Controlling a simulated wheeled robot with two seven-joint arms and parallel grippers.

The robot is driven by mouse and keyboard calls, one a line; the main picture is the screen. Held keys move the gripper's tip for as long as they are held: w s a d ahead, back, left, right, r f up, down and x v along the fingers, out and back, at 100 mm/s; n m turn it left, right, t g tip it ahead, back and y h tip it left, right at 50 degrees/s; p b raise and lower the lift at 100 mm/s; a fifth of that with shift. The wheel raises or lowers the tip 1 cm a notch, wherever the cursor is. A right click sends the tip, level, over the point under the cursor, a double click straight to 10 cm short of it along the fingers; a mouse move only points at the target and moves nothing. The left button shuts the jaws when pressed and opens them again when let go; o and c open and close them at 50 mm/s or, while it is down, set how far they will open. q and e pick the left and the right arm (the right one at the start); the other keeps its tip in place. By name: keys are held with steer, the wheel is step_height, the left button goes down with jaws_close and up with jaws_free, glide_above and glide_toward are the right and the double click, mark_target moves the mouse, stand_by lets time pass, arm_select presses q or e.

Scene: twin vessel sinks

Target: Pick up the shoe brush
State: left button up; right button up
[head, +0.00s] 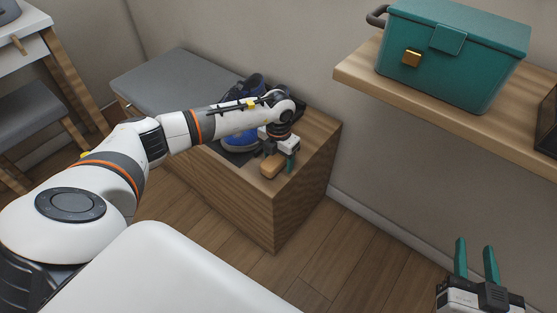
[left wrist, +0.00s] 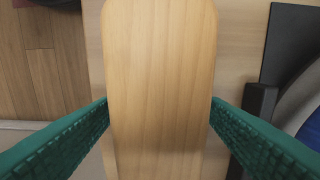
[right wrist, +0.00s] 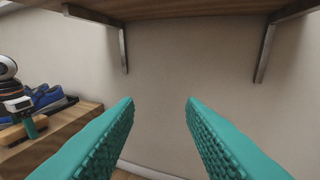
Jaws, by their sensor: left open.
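The shoe brush (head: 272,166) has a pale wooden back and lies on the wooden bench top near its front edge. My left gripper (head: 280,163) is right over it, pointing down. In the left wrist view the wooden back (left wrist: 160,80) fills the space between the two open green fingers (left wrist: 160,112), one on each side. I cannot tell whether the fingers touch it. The brush also shows in the right wrist view (right wrist: 20,130). My right gripper (head: 476,260) is open and empty, away from the bench at the lower right; its fingers also show in the right wrist view (right wrist: 160,115).
Blue shoes (head: 238,138) stand on a dark mat beside the brush, partly behind my left arm. A grey cushion (head: 180,80) covers the bench's left part. A wall shelf (head: 350,70) with a teal box (head: 455,50) is at the upper right. The floor in front is clear.

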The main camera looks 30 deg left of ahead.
mark_target(279, 156)
arm_select(q)
steer(key=c, duration=1.1)
steer(key=shift+o, duration=0.2)
